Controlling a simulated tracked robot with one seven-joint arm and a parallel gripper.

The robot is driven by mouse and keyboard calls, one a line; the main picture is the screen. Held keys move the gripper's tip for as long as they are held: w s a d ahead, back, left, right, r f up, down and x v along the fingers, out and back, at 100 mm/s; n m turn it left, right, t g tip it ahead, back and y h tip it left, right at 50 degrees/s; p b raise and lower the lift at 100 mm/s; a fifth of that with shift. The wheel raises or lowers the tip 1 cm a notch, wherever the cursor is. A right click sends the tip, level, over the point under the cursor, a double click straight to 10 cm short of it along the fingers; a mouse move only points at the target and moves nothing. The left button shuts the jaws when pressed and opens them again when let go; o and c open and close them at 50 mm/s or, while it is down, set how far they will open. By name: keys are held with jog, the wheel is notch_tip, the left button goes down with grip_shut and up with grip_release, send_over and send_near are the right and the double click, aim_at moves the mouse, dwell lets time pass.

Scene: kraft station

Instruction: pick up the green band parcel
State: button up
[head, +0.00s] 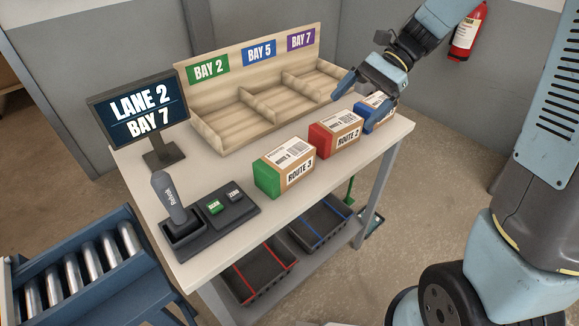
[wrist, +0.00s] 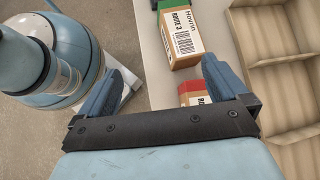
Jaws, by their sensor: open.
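The green band parcel (head: 284,172) is a brown box with a green left end and a white label reading ROUTE 3. It sits on the table near its front edge, left of the other parcels. In the wrist view its brown, labelled part (wrist: 181,38) shows at the top, with the green at the picture's edge. My gripper (head: 362,102) is open at the right end of the table, over the blue band parcel (head: 365,106), apart from the green one. In the wrist view the open fingers (wrist: 160,72) show nothing held; the blue parcel is hidden there.
The red band parcel (head: 335,135), ROUTE 2, stands between the green and blue ones. Behind is a wooden bay rack (head: 222,119). A screen (head: 140,112) reads LANE 2, BAY 7. A joystick and button panel (head: 246,212) lies front left. Crates (head: 259,272) stand on the lower shelf.

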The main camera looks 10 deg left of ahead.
jog(key=w+a+f+m, duration=0.1)
jog(key=w+a+f+g+y, duration=0.1)
jog(key=a+f, duration=0.1)
jog(key=w+a+f+m+y, duration=0.1)
jog(key=f, duration=0.1)
jog(key=shift+w+a+m+g, duration=0.25)
jog(key=shift+a+m+g, duration=0.05)
jog(key=shift+a+g, duration=0.1)
send_near(288, 153)
jog(key=x, duration=0.3)
jog(key=shift+a, duration=0.35)
jog(key=shift+x, duration=2.55)
jog(key=shift+s+d+f, duration=0.1)
jog(key=shift+d, duration=0.05)
jog(key=c, duration=1.2)
